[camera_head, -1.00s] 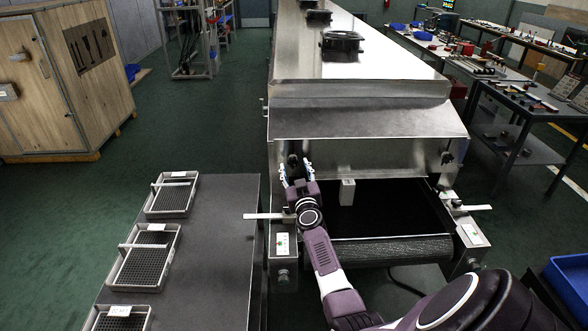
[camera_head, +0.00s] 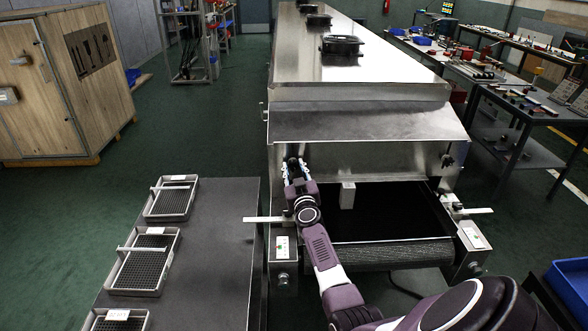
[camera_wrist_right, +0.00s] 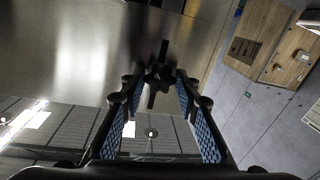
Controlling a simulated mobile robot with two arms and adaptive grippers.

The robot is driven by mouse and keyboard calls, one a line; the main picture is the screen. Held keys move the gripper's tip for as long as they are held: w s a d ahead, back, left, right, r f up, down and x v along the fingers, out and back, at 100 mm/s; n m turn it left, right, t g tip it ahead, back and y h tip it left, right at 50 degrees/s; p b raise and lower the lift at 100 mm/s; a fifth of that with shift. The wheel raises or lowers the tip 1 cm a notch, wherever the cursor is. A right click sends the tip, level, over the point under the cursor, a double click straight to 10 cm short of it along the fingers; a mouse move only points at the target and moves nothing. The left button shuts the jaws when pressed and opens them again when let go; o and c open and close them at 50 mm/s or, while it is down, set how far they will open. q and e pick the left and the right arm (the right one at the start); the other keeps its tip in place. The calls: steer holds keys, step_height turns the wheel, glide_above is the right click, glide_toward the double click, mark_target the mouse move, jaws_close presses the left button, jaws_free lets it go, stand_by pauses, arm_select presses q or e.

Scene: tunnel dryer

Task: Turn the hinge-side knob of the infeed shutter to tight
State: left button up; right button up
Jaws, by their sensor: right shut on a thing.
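The metal infeed shutter (camera_head: 370,157) hangs at the near end of the dryer. A dark knob at its left side is mostly hidden by my right gripper (camera_head: 295,166) in the head view. In the right wrist view the knob (camera_wrist_right: 158,76) is black and lobed, in front of a dark slot in the shutter plate (camera_wrist_right: 100,62). My right gripper (camera_wrist_right: 158,88) is shut on this knob, with a blue-padded finger on each side. A second dark knob (camera_head: 447,160) sits at the shutter's right side, clear of my gripper. My left gripper is not in view.
Below the shutter is the dark conveyor opening (camera_head: 385,208) with a small pale block (camera_head: 347,195). Pale bars (camera_head: 263,219) stick out at the sides. A dark table (camera_head: 215,235) with mesh trays (camera_head: 145,262) stands left. A blue bin (camera_head: 570,282) is at lower right.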

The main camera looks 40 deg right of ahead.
steer(key=shift+f, duration=0.1)
steer(key=m+b, duration=0.1)
steer(key=m, duration=0.1)
steer(key=shift+f+m+b, duration=0.1)
steer(key=shift+m+b, duration=0.3)
steer(key=m+b, duration=0.1)
steer(key=m, duration=0.2)
steer(key=shift+m+t+h+b, duration=0.3)
steer(key=shift+m+h+b, duration=0.1)
steer(key=m+h+b, duration=0.1)
steer(key=m+b, duration=0.1)
steer(key=m, duration=0.5)
steer(key=shift+f+b, duration=0.1)
steer(key=shift+b, duration=0.2)
steer(key=m, duration=0.3)
steer(key=shift+a+h+b, duration=0.1)
steer(key=shift+h+b, duration=0.2)
steer(key=shift+b, duration=0.1)
steer(key=m+g, duration=0.1)
steer(key=m, duration=0.3)
steer(key=shift+h+b, duration=0.3)
steer(key=shift+b, duration=0.1)
steer(key=m, duration=0.4)
steer(key=shift+w, duration=0.1)
steer(key=shift+m+g+h+b, duration=0.3)
steer(key=shift+m+g+h, duration=0.15)
steer(key=shift+m, duration=1.15)
